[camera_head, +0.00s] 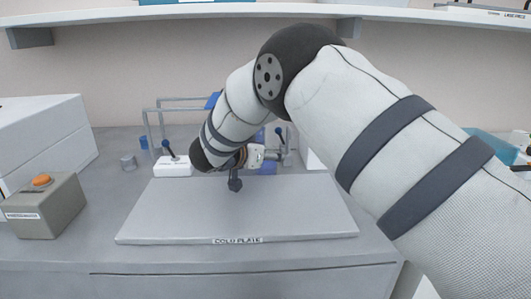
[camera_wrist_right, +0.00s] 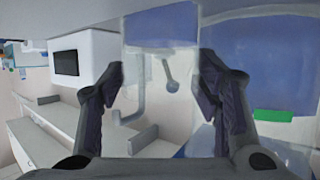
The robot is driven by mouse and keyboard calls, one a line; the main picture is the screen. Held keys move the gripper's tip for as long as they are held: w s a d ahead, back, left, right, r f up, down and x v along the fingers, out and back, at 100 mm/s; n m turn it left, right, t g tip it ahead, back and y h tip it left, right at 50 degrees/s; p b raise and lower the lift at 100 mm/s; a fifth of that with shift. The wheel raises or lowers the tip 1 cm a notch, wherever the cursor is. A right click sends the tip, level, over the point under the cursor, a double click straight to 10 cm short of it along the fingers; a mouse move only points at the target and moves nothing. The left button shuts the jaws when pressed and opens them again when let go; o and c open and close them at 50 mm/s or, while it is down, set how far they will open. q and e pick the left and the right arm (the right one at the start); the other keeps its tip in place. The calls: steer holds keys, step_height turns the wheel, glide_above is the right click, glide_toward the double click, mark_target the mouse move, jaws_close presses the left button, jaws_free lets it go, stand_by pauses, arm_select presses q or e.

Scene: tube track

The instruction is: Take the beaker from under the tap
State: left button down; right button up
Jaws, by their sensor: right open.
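My right gripper (camera_head: 237,182) is above the back part of the cold plate, partly hidden by my own arm. In the right wrist view the same gripper (camera_wrist_right: 162,82) has its fingers apart, with nothing clearly held between them. In the head view I cannot make out the beaker; my arm covers part of the tap area. My left gripper is not in view.
The cold plate (camera_head: 190,222) lies bare at the front of the bench. A grey box with an orange button (camera_head: 45,208) and a white cabinet (camera_head: 45,132) stand left. A shelf (camera_head: 210,11) runs overhead.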

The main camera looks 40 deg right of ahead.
steer(key=shift+w+a+r, duration=0.1)
stand_by(0.3)
steer(key=v, duration=1.2)
